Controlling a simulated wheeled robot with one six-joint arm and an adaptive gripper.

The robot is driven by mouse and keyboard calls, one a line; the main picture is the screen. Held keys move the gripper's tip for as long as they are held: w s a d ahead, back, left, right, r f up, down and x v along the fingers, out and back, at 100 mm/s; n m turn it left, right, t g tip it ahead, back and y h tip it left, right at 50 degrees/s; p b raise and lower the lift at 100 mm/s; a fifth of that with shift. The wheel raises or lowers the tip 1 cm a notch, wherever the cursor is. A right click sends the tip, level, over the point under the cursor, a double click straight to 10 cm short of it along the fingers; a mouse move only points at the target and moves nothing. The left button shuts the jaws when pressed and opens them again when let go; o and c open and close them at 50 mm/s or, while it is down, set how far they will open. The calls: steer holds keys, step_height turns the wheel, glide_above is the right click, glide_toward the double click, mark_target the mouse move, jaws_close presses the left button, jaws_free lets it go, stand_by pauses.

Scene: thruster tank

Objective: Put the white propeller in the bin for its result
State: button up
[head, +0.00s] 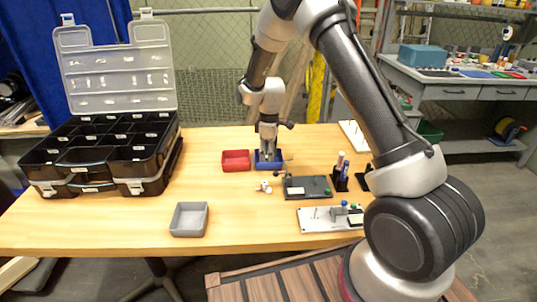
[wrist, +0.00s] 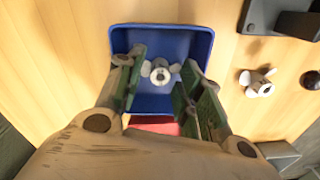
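A blue bin (head: 277,164) stands near the back middle of the table. It also shows in the wrist view (wrist: 198,45). A white propeller (wrist: 160,72) with a round hub lies inside it, between my fingers in the picture. My gripper (wrist: 162,76) is over the bin, pointing down, with its green-padded fingers spread and gaps showing on both sides of the propeller. In the head view my gripper (head: 268,146) hides part of the bin. A second whitish propeller (wrist: 258,82) lies on the table to the right of the bin; it also shows in the head view (head: 264,187).
A red bin (head: 236,160) stands left of the blue one, and a grey bin (head: 189,220) nearer the front. A large open compartment case (head: 95,155) fills the left. A dark fixture (head: 308,188), a white plate with knobs (head: 325,219) and upright holders (head: 341,177) stand right.

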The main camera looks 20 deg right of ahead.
steer(key=s+d+r+m+t, duration=0.1)
steer(key=s+d+r, duration=0.15)
steer(key=r, duration=0.85)
steer(key=s+d+r+m, duration=0.2)
steer(key=s+r, duration=0.1)
steer(key=r, duration=0.8)
steer(key=s+d+r+m+t, duration=0.1)
steer(key=s+d+r+m, duration=0.3)
steer(key=s, duration=0.5)
steer(key=s+d+r+m+t, duration=0.1)
steer(key=s+d+r, duration=0.2)
steer(key=s+r, duration=0.45)
steer(key=s+d+f+m, duration=0.1)
steer(key=s+m, duration=0.1)
steer(key=s, duration=0.5)
steer(key=s+d+f+m+t, duration=0.1)
steer(key=s+d+m, duration=0.1)
steer(key=s, duration=0.5)
steer(key=shift+d+f, duration=0.15)
steer(key=shift+f, duration=0.1)
